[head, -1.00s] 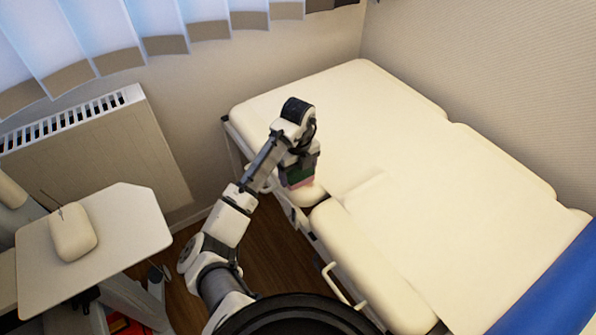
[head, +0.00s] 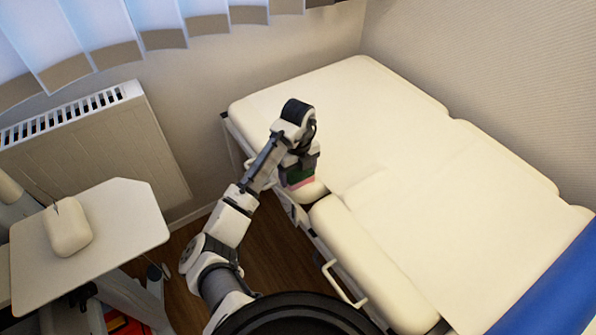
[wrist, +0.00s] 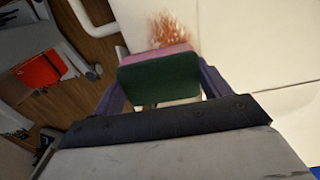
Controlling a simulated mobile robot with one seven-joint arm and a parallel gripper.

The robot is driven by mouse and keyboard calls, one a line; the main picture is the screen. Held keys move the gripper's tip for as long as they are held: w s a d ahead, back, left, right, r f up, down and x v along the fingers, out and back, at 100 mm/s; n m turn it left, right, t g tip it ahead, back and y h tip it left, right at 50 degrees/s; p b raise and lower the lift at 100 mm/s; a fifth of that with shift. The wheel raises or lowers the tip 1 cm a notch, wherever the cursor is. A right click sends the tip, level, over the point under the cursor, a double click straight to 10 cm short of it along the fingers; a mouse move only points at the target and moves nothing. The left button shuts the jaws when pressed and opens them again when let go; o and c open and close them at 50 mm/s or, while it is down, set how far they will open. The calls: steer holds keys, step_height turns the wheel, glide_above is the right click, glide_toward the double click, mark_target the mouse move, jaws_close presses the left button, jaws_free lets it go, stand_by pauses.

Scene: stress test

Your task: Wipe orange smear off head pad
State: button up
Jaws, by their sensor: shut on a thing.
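My gripper (wrist: 160,88) is shut on a sponge with a green body (wrist: 160,72) and a pink face (wrist: 155,53). In the head view, the sponge (head: 301,178) hangs below my gripper (head: 298,168) at the near left edge of the cream couch. An orange smear (wrist: 174,27) shows in the wrist view on the cream head pad (wrist: 225,35), just beyond the sponge's pink face. The smear cannot be made out in the head view, where the arm covers part of the pad (head: 312,192). Whether the sponge touches the pad, I cannot tell.
A white side table (head: 135,225) with a pale rounded object (head: 67,228) stands at the left. A radiator (head: 95,150) is on the wall behind. A metal rail (head: 343,285) runs along the couch's near side. A blue item (head: 555,290) lies at the right. The couch top is mostly clear.

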steer(key=shift+w+d+p, duration=0.15)
steer(key=shift+w+d, duration=0.45)
steer(key=shift+d, duration=0.25)
steer(key=shift+w+d+p, duration=0.15)
steer(key=shift+w+d, duration=0.4)
steer(key=shift+d, duration=0.25)
steer(key=shift+w+a, duration=0.5)
steer(key=shift+w, duration=0.1)
steer(key=shift+s+a, duration=0.55)
steer(key=shift+a, duration=0.3)
steer(key=shift+s+a, duration=0.55)
steer(key=shift+a, duration=0.25)
steer(key=shift+w+a+f, duration=0.1)
steer(key=shift+w+a, duration=0.3)
steer(key=shift+w, duration=0.25)
steer(key=shift+w+d, duration=0.6)
steer(key=shift+d, duration=0.25)
steer(key=shift+w+d, duration=0.55)
steer(key=shift+d, duration=0.3)
steer(key=shift+r+p, duration=2.4)
steer(key=shift+r, duration=0.75)
